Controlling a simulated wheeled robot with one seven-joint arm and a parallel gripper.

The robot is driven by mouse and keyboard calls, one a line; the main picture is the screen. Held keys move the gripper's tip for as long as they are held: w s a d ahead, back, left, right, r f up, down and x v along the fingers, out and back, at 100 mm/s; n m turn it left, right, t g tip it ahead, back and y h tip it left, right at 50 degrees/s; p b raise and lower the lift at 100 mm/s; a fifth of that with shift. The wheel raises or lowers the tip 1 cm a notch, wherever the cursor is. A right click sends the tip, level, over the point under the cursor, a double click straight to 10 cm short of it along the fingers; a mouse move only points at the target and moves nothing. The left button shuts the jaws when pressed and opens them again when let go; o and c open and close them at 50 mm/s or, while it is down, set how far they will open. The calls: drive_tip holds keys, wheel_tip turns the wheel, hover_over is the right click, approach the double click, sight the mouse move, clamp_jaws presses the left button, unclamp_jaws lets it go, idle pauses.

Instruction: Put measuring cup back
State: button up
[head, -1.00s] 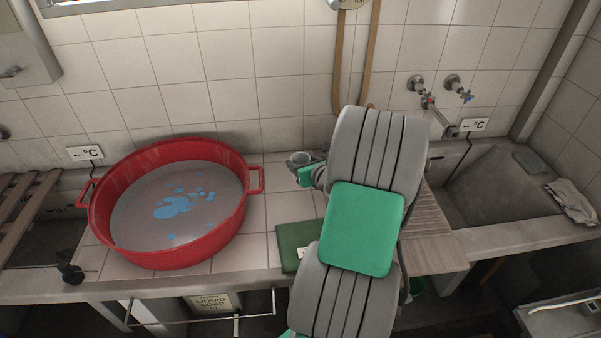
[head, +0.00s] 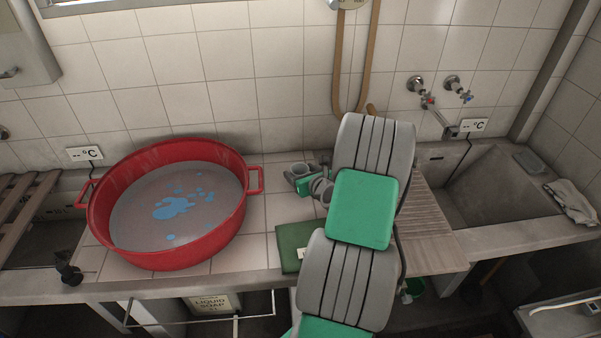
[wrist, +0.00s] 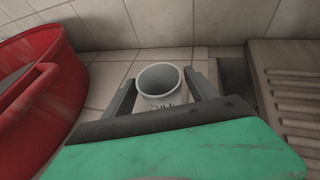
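The measuring cup (wrist: 160,90) is a small pale, open-topped cup with dark markings on its front. In the wrist view it is upright between the two dark fingers of my gripper (wrist: 158,88), which lie close along its sides. In the head view the cup (head: 299,170) is at the tip of my arm, right of the red tub. My gripper (head: 307,185) shows there only in part, behind my arm. The cup's base is hidden, so I cannot tell whether it touches the counter.
A red tub (head: 236,213) of water with blue patches stands to the left. A green mat (head: 291,243) lies near the counter's front edge. A ribbed draining board (head: 432,230) and concrete sink (head: 500,190) are at right. A brown hose (head: 338,70) hangs on the tiled wall.

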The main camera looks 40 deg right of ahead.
drive_tip(key=shift+o, duration=0.6)
drive_tip(key=shift+r, duration=0.15)
drive_tip(key=shift+s+r, duration=0.15)
drive_tip(key=shift+s, duration=0.05)
drive_tip(key=v, duration=1.1)
drive_tip(key=shift+s, duration=0.3)
drive_tip(key=shift+a, duration=0.15)
